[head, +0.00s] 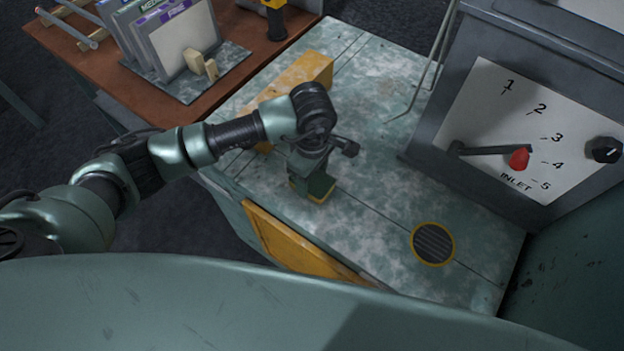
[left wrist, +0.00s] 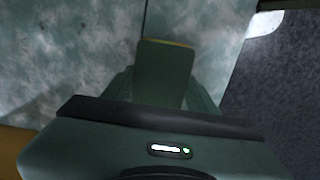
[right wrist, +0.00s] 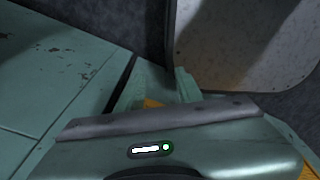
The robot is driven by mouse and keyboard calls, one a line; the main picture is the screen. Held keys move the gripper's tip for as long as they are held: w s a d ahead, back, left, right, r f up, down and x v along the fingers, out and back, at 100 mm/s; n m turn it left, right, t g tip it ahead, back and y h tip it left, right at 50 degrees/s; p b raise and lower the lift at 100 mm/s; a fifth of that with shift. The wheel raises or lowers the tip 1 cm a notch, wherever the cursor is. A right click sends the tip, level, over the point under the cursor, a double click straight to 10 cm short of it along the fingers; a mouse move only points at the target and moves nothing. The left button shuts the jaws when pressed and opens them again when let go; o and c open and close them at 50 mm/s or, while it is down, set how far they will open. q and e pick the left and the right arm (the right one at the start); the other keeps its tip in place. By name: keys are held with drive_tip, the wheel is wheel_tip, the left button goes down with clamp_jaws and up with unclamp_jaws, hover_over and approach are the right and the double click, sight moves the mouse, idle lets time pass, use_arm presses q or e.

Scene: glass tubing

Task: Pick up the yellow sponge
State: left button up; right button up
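A block with a dark green face and a yellow lower layer, which looks like the sponge (head: 318,187), is in my left gripper (head: 312,172), on or just above the bench top. In the left wrist view the sponge (left wrist: 165,72) sits between the two fingers, green face toward the camera, with a thin yellow edge at its far end. The fingers flank it closely. I cannot tell whether it touches the bench. My right gripper (right wrist: 158,92) shows only in its wrist view, with its fingers apart and no object held between them.
A long yellow block (head: 303,72) lies behind my left arm on the worn bench (head: 385,190). A round grate (head: 432,243) is at the front right. A grey box with an inlet dial (head: 520,130) stands at the right. A brown table (head: 130,75) with folders adjoins at the left.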

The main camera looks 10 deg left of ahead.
sight(312, 179)
use_arm(q)
drive_tip(key=shift+r, duration=0.15)
wheel_tip(312, 179, up, 20)
drive_tip(key=b, duration=0.3)
drive_tip(key=shift+b, duration=0.4)
